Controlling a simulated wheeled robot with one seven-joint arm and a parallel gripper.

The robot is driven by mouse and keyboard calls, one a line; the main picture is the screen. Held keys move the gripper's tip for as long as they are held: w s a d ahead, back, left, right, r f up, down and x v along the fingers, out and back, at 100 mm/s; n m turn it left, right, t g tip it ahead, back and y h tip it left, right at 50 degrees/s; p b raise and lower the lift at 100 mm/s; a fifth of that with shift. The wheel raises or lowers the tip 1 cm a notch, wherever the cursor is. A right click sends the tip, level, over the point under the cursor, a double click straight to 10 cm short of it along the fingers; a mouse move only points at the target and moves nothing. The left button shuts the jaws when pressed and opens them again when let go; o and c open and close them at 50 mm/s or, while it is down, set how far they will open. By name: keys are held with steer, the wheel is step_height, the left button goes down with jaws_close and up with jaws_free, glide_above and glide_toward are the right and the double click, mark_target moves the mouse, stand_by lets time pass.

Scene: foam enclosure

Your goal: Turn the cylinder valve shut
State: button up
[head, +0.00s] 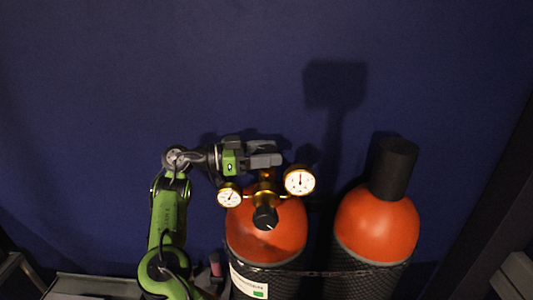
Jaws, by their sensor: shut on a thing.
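The left cylinder (268,235) is orange and stands upright at the lower middle of the head view. Its brass valve and regulator (266,188) carry two round gauges, the left gauge (229,196) and the right gauge (299,180), and a black knob (265,217) in front. My gripper (270,153) comes in from the left, level, directly above the brass body. Its jaws are shut on the cylinder valve at the top. The gripped part is mostly hidden by the fingers, so its turn position cannot be told.
A second orange cylinder (377,225) with a black cap (393,168) stands close on the right. Dark netting (337,280) wraps both cylinders. A dark blue wall (150,70) is behind. A dark post (490,200) stands at the right. The space above the gripper is clear.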

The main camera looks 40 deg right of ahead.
steer(key=shift+m+g+y, duration=1)
steer(key=shift+m+g, duration=0.2)
steer(key=shift+g, duration=0.7)
steer(key=shift+f+m+y, duration=0.1)
steer(key=shift+m+y, duration=0.2)
steer(key=o, duration=1)
steer(key=shift+o, duration=0.2)
steer(key=shift+w, duration=0.1)
